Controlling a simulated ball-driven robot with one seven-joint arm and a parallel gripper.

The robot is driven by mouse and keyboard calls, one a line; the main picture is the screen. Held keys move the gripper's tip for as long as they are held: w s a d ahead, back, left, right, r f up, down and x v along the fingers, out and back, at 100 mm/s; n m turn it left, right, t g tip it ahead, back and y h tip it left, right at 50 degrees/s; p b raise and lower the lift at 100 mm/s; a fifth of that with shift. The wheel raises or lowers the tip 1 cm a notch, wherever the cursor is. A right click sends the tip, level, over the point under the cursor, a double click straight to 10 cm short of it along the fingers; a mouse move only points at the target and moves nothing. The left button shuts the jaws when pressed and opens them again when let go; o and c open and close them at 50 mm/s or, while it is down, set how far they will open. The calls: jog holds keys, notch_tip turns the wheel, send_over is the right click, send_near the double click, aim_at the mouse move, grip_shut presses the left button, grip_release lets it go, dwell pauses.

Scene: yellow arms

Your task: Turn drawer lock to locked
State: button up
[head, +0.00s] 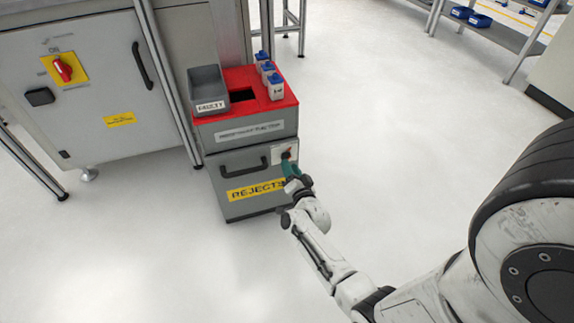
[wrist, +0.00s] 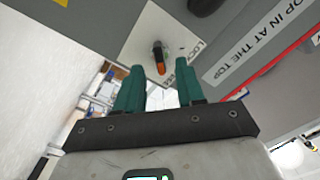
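The drawer (head: 235,165) is the grey lower front of a cabinet, with a dark bar handle and a yellow "REJECTS" label; it looks closed. The drawer lock (wrist: 158,51) is a small dark knob with an orange end on a pale plate in the wrist view. Plate lettering beginning "LOC" is partly hidden by a finger. In the head view the lock plate (head: 278,154) is at the drawer's upper right, partly covered by my gripper (head: 288,162). In the wrist view my gripper (wrist: 159,67) is open, its teal fingers apart on either side of the knob's line. Contact cannot be told.
The cabinet's red top (head: 240,78) carries a grey bin (head: 207,88) and several blue-capped bottles (head: 275,88). A grey machine cabinet (head: 90,90) with a red switch (head: 63,69) stands at left. The pale floor (head: 400,130) right of the drawer is clear.

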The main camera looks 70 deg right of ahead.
aim_at(286, 156)
jog(key=shift+b+x, duration=0.65)
jog(key=shift+x, duration=1.35)
grip_shut()
